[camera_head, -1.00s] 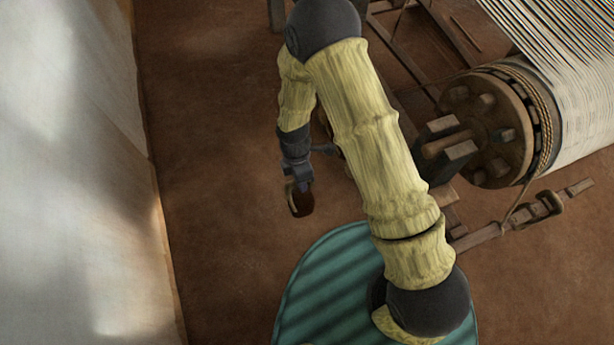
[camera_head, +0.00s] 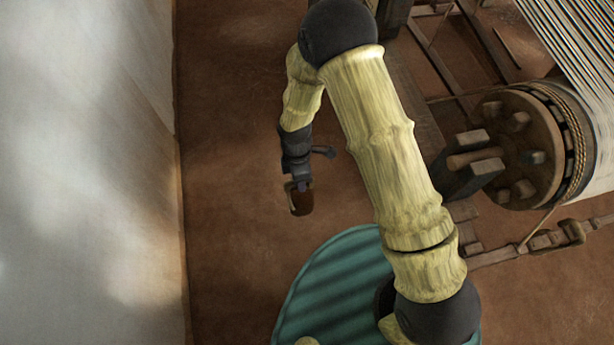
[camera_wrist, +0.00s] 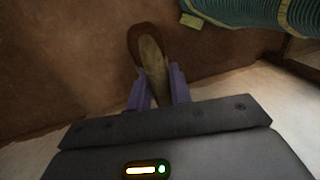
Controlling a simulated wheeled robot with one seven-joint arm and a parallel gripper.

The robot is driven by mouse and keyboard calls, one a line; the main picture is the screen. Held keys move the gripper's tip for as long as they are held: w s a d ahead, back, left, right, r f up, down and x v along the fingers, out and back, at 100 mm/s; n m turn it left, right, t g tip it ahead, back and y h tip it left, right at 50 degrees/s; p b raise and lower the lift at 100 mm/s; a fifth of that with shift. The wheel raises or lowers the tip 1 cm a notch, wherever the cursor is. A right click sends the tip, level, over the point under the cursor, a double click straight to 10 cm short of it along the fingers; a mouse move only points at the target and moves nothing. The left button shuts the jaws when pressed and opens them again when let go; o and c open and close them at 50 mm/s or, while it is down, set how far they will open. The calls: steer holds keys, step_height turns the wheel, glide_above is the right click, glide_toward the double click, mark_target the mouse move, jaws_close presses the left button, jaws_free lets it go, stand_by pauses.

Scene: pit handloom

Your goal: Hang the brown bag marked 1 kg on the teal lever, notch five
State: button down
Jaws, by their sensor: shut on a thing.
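My gripper (camera_head: 299,184) hangs low at the left of the loom and is shut on a small brown bag (camera_head: 302,203). In the wrist view, the brown bag (camera_wrist: 140,35) sticks out beyond the purple fingers (camera_wrist: 157,92), with a pale tan strip on it between them. No 1 kg mark can be read on it. The bag is held clear of the loom, over the brown floor. I see no lever that I can make out as teal, and no notch five.
The loom's wooden roller (camera_head: 520,150) with its rope and pale threads stands at the right. A wooden bar (camera_head: 510,250) with a block on it lies below the roller. A pale wall (camera_head: 90,170) runs along the left. Bare floor (camera_head: 235,110) lies between wall and loom.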

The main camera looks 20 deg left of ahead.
steer(key=shift+s+a+r, duration=0.1)
steer(key=shift+s+a, duration=0.15)
steer(key=shift+a, duration=0.3)
stand_by(1.4)
